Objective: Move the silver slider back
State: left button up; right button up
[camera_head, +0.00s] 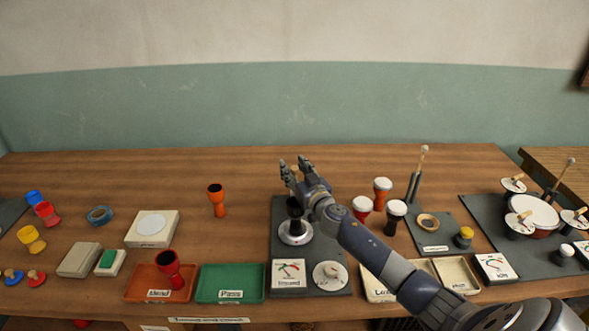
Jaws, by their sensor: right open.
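My right gripper (295,168) is open above the back of a dark grey board (315,258), with its arm reaching in from the lower right. On this board a black goblet drum (294,212) stands upright on a round silver base (295,236), just below the gripper in the picture. The gripper and wrist overlap the area behind and beside the drum. I cannot clearly make out a separate silver slider; the silver base is the clearest silver part. A gauge card (288,273) and a round white dial (330,275) are at the board's front. My left gripper is not in view.
Orange (140,288) and green (222,284) trays lie left of the board, with a red drum (170,268) at the orange one. Several drums, including an orange-red one (382,190), stand right of the gripper. The back of the table (130,170) is clear.

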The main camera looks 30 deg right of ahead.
grip_shut()
jog(key=shift+w+d+f+b, duration=0.1)
jog(key=shift+w+d+b, duration=0.3)
jog(key=shift+w, duration=0.35)
jog(key=shift+w+d+b, duration=0.25)
jog(key=shift+w+d, duration=0.2)
jog(key=shift+w, duration=0.3)
jog(key=shift+w+d+f+b, duration=0.1)
jog(key=shift+w+d+b, duration=0.3)
jog(key=shift+w, duration=0.35)
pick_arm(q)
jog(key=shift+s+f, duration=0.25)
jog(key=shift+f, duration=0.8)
pick_arm(e)
jog(key=shift+s+r, duration=0.1)
jog(key=shift+r, duration=0.05)
jog(key=shift+c, duration=1.8)
grip_release()
jog(key=o, duration=0.4)
jog(key=shift+s+d, duration=0.1)
jog(key=shift+d, duration=0.05)
jog(key=shift+c, duration=0.2)
